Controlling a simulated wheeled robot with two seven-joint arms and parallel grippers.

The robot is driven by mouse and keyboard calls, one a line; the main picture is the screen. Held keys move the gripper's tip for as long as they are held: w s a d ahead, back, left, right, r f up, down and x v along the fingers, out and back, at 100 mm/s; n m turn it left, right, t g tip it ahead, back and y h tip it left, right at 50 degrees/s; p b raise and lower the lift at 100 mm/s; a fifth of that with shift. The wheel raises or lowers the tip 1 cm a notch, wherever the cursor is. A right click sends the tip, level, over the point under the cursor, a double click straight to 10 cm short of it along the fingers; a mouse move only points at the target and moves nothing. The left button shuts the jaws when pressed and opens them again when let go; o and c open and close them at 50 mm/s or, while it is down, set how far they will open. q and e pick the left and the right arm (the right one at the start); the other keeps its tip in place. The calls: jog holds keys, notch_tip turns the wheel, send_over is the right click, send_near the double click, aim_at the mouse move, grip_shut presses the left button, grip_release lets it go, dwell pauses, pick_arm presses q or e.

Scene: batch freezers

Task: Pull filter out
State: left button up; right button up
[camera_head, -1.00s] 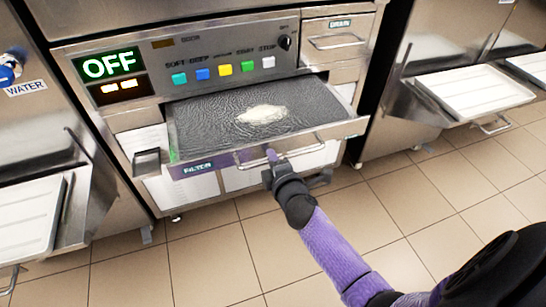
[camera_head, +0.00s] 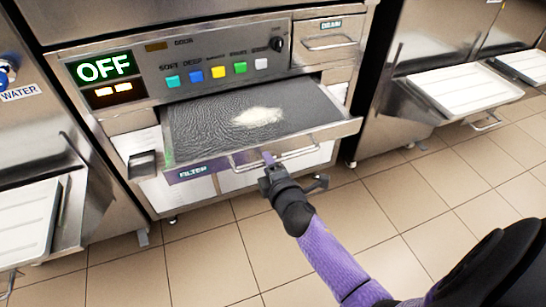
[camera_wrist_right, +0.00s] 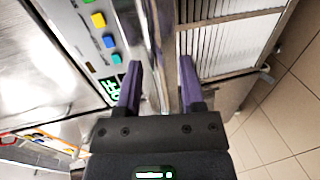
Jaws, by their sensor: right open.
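A metal bar handle (camera_head: 300,154) runs along the tray's front. My right gripper (camera_head: 268,160) is at the handle, with its fingers open. In the right wrist view its two purple fingers (camera_wrist_right: 160,85) stand apart, with a metal edge showing between them. Whether they touch the handle is not clear. My left gripper is not in view.
The control panel shows an OFF display (camera_head: 105,68) and a row of coloured buttons. A DRAIN drawer (camera_head: 329,42) is shut at upper right. White trays stand out on machines at left (camera_head: 25,215) and right (camera_head: 465,92). Tiled floor (camera_head: 225,260) in front is clear.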

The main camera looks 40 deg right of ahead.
jog(key=p+v, duration=0.2)
jog(key=v, duration=0.6)
jog(key=s+a+f+m+g+y+p, duration=0.35)
jog(key=s+f+m+g+p, duration=0.4)
jog(key=s+f, duration=0.7)
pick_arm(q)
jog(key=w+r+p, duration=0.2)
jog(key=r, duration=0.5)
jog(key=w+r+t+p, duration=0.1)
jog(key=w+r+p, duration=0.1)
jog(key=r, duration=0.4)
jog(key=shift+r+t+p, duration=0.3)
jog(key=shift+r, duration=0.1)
pick_arm(e)
jog(key=s+d+f+m+g, duration=0.1)
jog(key=s+m+g, duration=0.4)
jog(key=s, duration=2.1)
jog(key=f+g, duration=0.1)
jog(key=g, duration=0.2)
jog(key=shift+d+h, duration=0.35)
